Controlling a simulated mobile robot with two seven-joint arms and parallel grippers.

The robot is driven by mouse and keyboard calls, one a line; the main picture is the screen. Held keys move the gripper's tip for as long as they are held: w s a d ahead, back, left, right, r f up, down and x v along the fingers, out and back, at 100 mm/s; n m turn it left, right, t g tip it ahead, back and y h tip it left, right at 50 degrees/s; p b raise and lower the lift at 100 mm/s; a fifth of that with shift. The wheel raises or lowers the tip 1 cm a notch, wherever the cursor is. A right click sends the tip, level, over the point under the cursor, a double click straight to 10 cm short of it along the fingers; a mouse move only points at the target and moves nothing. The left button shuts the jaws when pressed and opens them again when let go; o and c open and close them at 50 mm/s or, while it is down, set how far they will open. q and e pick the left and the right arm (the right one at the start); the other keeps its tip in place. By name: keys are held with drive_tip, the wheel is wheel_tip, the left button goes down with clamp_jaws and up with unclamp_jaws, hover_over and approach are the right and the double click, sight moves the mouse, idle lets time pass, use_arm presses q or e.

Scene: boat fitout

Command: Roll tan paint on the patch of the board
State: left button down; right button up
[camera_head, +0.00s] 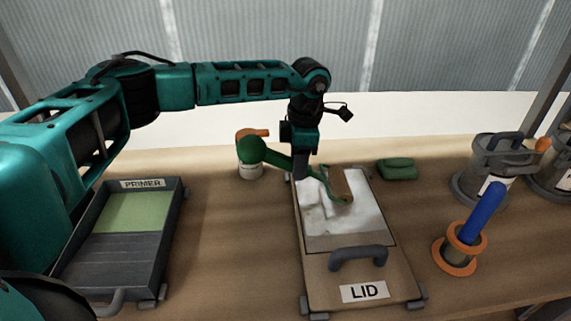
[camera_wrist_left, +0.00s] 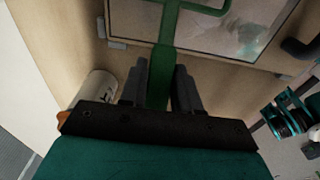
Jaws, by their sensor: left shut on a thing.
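My left gripper (camera_head: 300,168) points down over the far end of the board (camera_head: 317,272), which carries a LID label and a dark handle. It is shut on the green handle of a paint roller (camera_head: 262,153); the left wrist view shows the handle (camera_wrist_left: 161,72) between the two fingers (camera_wrist_left: 158,80). The roller's brown sleeve (camera_head: 340,182) lies over the board's patch (camera_head: 350,222), seemingly touching it. The patch is pale grey with uneven whitish areas; no clear tan coat shows. My right gripper is not seen.
A tray labelled PRIMER (camera_head: 171,240) with a green area stands at left. A green pad (camera_head: 397,169), a blue-handled tool in an orange-rimmed holder (camera_head: 455,262) and a grey lidded pot (camera_head: 490,165) stand at right.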

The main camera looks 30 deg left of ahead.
use_arm(q)
drive_tip(key=shift+w+d, duration=0.4)
drive_tip(key=shift+d, duration=0.15)
drive_tip(key=shift+w+d+b, duration=0.35)
drive_tip(key=shift+w+d, duration=0.35)
drive_tip(key=shift+d, duration=0.25)
drive_tip(key=shift+w+d+b, duration=0.3)
drive_tip(key=shift+w+d, duration=0.4)
drive_tip(key=shift+d, duration=0.25)
drive_tip(key=s+a+p, duration=0.2)
drive_tip(key=a, duration=0.1)
drive_tip(key=shift+s+r, duration=0.1)
drive_tip(key=shift+s, duration=0.05)
drive_tip(key=shift+s+a, duration=0.3)
drive_tip(key=shift+a, duration=0.15)
